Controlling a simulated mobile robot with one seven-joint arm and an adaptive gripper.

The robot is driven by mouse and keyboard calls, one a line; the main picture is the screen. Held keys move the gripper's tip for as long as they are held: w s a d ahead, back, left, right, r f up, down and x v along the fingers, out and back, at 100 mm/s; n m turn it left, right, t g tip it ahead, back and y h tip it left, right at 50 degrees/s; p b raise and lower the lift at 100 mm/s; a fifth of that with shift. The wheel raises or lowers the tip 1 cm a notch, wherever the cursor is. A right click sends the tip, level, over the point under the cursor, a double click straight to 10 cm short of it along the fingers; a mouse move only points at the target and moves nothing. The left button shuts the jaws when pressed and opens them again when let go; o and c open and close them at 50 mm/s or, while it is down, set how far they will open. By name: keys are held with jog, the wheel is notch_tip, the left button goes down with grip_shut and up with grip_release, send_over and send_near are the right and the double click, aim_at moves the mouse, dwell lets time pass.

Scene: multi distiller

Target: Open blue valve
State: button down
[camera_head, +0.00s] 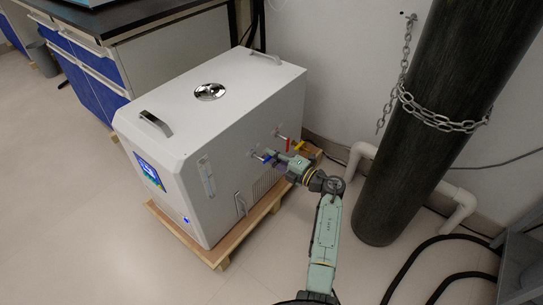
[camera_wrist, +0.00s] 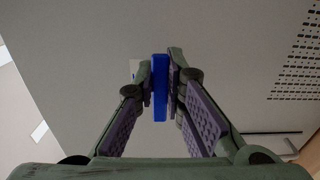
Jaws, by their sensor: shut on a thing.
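The blue valve (camera_head: 266,156) is on the right side of the white distiller box, at the tip of my gripper (camera_head: 276,160). In the wrist view the blue valve handle (camera_wrist: 160,88) stands as an upright bar between my fingertips (camera_wrist: 159,88). The fingers are closed on it from both sides. The valve body behind the handle is mostly hidden. A red valve (camera_head: 287,143) and a yellow valve (camera_head: 299,146) sit along the same side, to the right of the blue one.
The white distiller box (camera_head: 205,110) stands on a wooden pallet (camera_head: 222,250). A dark gas cylinder (camera_head: 430,120) with a chain (camera_head: 440,118) stands to the right of my arm. White pipe (camera_head: 455,195) and black hoses (camera_head: 425,262) lie near it. The floor at the front left is clear.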

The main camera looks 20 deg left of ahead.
jog(key=c, duration=1.6)
grip_release()
jog(key=shift+c, duration=0.2)
